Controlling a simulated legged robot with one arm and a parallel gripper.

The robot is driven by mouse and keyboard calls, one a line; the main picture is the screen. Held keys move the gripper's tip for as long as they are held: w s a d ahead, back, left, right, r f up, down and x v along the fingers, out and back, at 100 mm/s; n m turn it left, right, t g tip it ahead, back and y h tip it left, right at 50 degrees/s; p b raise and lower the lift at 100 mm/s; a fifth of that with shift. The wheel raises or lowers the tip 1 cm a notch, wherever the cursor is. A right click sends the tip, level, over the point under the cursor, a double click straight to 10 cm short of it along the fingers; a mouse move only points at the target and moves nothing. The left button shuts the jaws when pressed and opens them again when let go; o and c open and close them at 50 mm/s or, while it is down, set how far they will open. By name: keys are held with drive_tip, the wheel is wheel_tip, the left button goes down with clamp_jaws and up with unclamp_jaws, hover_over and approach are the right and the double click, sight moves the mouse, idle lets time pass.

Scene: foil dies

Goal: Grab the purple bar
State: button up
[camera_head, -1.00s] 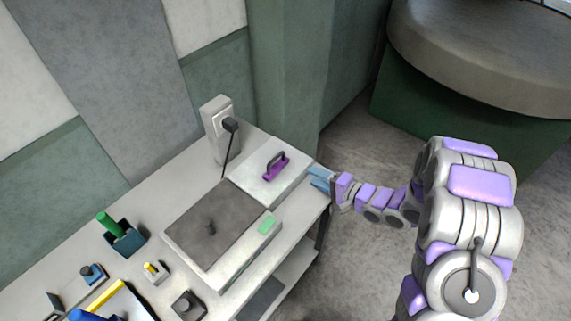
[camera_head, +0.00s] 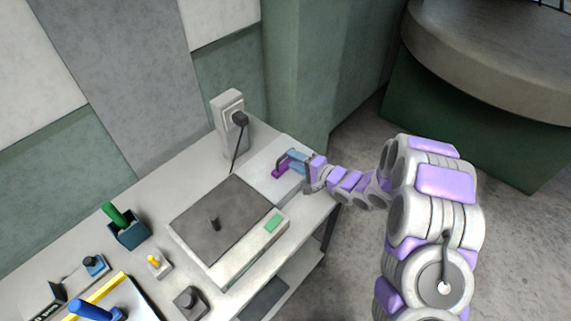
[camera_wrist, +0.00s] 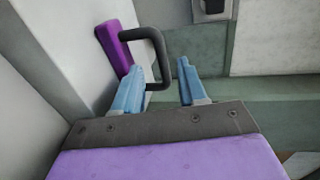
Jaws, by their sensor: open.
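The purple bar (camera_head: 281,170) lies on a white block at the back right of the table, partly hidden by my gripper in the head view. In the wrist view the purple bar (camera_wrist: 116,47) carries a dark looped handle (camera_wrist: 160,58). My gripper (camera_head: 294,161) is at the bar. Its two blue fingers (camera_wrist: 158,75) are apart, and one side of the handle extends into the gap between them. The left finger overlaps the handle's opening in the picture. I cannot tell whether either finger touches the handle.
A grey-topped machine (camera_head: 221,222) with a green button stands left of the white block (camera_head: 268,182). A white socket post (camera_head: 229,112) with a black plug and cable stands behind. A green-handled tool (camera_head: 116,214) sits in a holder at left. Open floor lies right.

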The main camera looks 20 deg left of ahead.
sight(283, 157)
drive_tip(key=shift+s+b+x, duration=0.2)
drive_tip(key=shift+b+x, duration=0.2)
drive_tip(key=shift+x, duration=0.9)
drive_tip(key=shift+s+b+x, duration=0.15)
drive_tip(key=shift+b+x, duration=0.2)
drive_tip(key=shift+x, duration=0.95)
drive_tip(key=shift+a, duration=0.1)
drive_tip(key=shift+r, duration=0.1)
drive_tip(key=shift+c, duration=0.4)
clamp_jaws()
drive_tip(key=shift+s, duration=0.1)
